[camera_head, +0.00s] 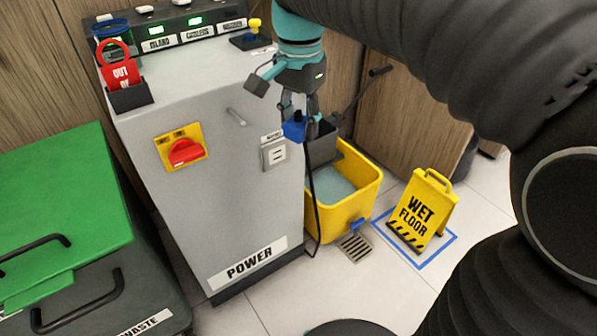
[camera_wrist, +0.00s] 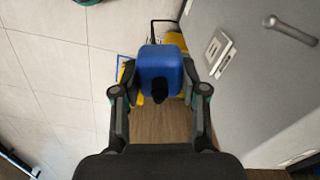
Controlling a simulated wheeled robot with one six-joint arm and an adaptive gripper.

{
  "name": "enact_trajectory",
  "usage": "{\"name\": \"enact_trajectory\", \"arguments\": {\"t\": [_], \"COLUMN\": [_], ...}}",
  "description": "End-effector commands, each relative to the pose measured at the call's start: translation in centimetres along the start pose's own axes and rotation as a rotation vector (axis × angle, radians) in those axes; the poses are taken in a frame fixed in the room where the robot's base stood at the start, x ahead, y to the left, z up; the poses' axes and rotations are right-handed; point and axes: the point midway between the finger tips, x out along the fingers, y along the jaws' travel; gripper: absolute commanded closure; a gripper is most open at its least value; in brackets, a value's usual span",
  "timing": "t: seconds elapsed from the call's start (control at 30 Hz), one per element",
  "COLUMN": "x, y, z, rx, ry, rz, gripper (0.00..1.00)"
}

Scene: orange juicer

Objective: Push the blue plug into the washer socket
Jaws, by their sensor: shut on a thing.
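My gripper (camera_head: 296,112) is shut on the blue plug (camera_head: 293,130), to the right of the grey power cabinet. In the wrist view the blue plug (camera_wrist: 161,72) sits between both fingers, with a dark cable stub facing the camera. A dark cable hangs from the plug down toward the floor in the head view. The washer socket (camera_head: 274,153) is a pale plate with slots on the cabinet's front, left of and a little below the plug. It also shows in the wrist view (camera_wrist: 217,50), to the right of the plug. The plug and socket are apart.
The grey cabinet (camera_head: 215,215) carries a red rotary switch (camera_head: 186,151) and a protruding metal handle (camera_head: 236,117). A yellow mop bucket (camera_head: 345,210) stands below the gripper. A wet floor sign (camera_head: 421,210) stands right of it. A green-lidded waste bin (camera_head: 60,200) is at left.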

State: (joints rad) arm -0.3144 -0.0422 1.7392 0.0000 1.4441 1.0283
Motion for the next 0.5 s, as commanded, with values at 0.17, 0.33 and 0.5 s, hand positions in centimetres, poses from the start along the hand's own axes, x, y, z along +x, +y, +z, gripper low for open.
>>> {"name": "enact_trajectory", "arguments": {"t": [0.17,0.33,0.5], "x": [8.5,16.6,24.7], "y": [0.8,1.4,2.2], "z": [-3.5,-6.6,-9.6], "rx": [-0.131,-0.275,-0.422], "ry": [-0.008,-0.009,-0.012], "rz": [0.009,0.009,0.008], "gripper": [0.88,0.88,0.88]}}
